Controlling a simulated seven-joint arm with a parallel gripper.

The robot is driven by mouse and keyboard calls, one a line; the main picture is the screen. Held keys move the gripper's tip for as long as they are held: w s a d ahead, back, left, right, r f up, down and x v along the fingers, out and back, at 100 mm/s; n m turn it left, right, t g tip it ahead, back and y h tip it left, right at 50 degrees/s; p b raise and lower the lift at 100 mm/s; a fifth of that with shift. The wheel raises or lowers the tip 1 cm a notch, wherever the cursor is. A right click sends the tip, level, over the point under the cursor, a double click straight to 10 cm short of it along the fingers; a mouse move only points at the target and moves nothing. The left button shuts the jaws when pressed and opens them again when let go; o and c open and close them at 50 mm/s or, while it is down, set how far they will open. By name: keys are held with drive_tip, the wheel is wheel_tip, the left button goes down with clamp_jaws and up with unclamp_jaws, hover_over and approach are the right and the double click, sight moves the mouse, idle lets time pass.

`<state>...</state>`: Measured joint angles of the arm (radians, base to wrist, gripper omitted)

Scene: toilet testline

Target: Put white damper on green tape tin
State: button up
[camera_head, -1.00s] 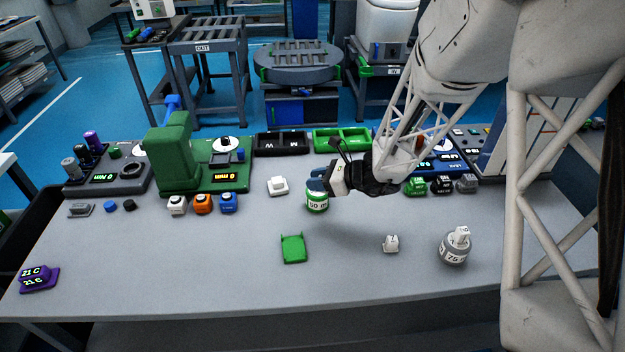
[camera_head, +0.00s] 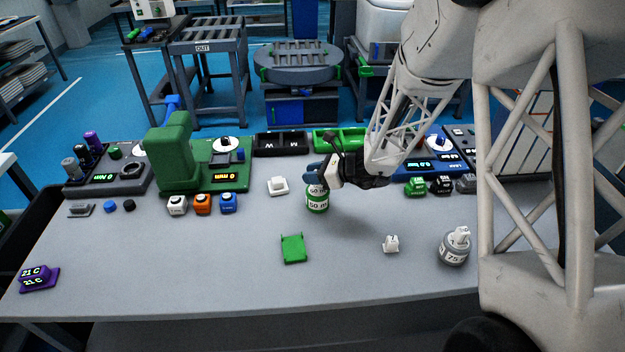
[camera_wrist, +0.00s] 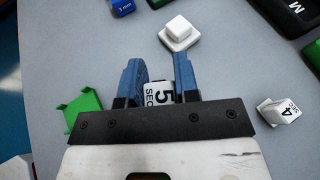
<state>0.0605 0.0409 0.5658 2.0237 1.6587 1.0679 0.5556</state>
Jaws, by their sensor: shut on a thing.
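The green tape tin (camera_head: 317,206), white-labelled "50 m", stands upright mid-table. My gripper (camera_head: 319,178) is directly above it, its blue fingers shut on a small white labelled block (camera_head: 318,190). In the wrist view, that block (camera_wrist: 160,95) shows "5" and "SEC" between the fingers (camera_wrist: 157,70). In the head view it sits in line with the tin's top; I cannot tell whether they touch.
A green tray (camera_head: 293,248) lies in front. A white block (camera_head: 391,244) and a grey tin (camera_head: 455,248) stand front right. A "4 SEC" block (camera_wrist: 280,111) is near my gripper. Coloured cubes (camera_head: 203,204) line the left.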

drive_tip(key=shift+f, duration=1.1)
drive_tip(key=shift+f, duration=0.15)
drive_tip(key=o, duration=0.9)
drive_tip(key=shift+d+r, duration=0.1)
drive_tip(key=shift+r, duration=0.1)
drive_tip(key=shift+v, duration=5.9)
drive_tip(key=shift+r, duration=0.1)
